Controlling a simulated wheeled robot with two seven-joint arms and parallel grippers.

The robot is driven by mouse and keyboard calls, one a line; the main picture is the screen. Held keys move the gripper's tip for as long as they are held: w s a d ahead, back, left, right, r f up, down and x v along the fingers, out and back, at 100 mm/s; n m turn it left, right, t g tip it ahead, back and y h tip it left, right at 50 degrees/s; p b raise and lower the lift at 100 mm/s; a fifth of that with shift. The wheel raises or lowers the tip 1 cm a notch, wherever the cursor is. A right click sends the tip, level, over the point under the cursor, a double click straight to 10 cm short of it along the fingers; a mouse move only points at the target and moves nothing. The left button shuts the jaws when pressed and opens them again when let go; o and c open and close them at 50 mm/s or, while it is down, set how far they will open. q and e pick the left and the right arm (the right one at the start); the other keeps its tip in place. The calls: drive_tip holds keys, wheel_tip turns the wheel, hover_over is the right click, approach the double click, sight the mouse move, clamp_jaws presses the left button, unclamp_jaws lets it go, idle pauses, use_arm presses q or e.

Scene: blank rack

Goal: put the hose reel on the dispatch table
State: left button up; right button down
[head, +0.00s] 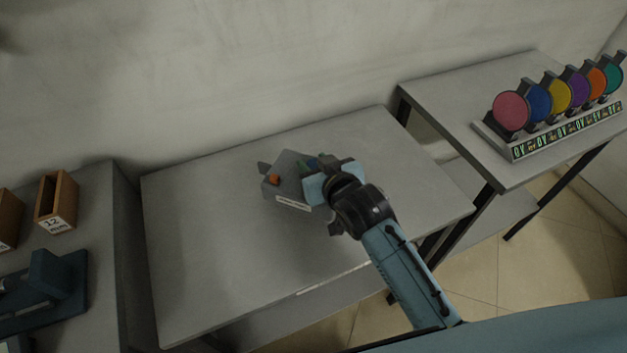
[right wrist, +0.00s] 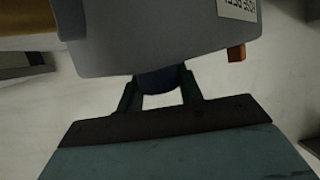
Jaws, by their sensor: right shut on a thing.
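The hose reel (head: 289,180) is a grey housing with an orange knob and a white label. In the right wrist view the hose reel (right wrist: 165,35) fills the top, its label upside down and partly cut off. My right gripper (head: 313,168) is shut on it; in the right wrist view the two fingers (right wrist: 160,84) close on a dark blue round part below the housing. The reel is over the middle of a grey table (head: 215,220); I cannot tell whether it touches the top. That table's front-edge label is too small to read. My left gripper is not in view.
A second grey table (head: 450,105) at the right bears a rack of several coloured discs (head: 558,95). The middle table is otherwise clear; a wall stands behind.

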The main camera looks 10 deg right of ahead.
wheel_tip(320, 180, down, 4)
drive_tip(key=shift+f+b, duration=0.1)
drive_tip(key=shift+b, duration=0.4)
drive_tip(key=c, duration=0.9)
unclamp_jaws()
drive_tip(key=p+v, duration=0.2)
drive_tip(key=v, duration=1)
drive_tip(key=shift+d, duration=0.1)
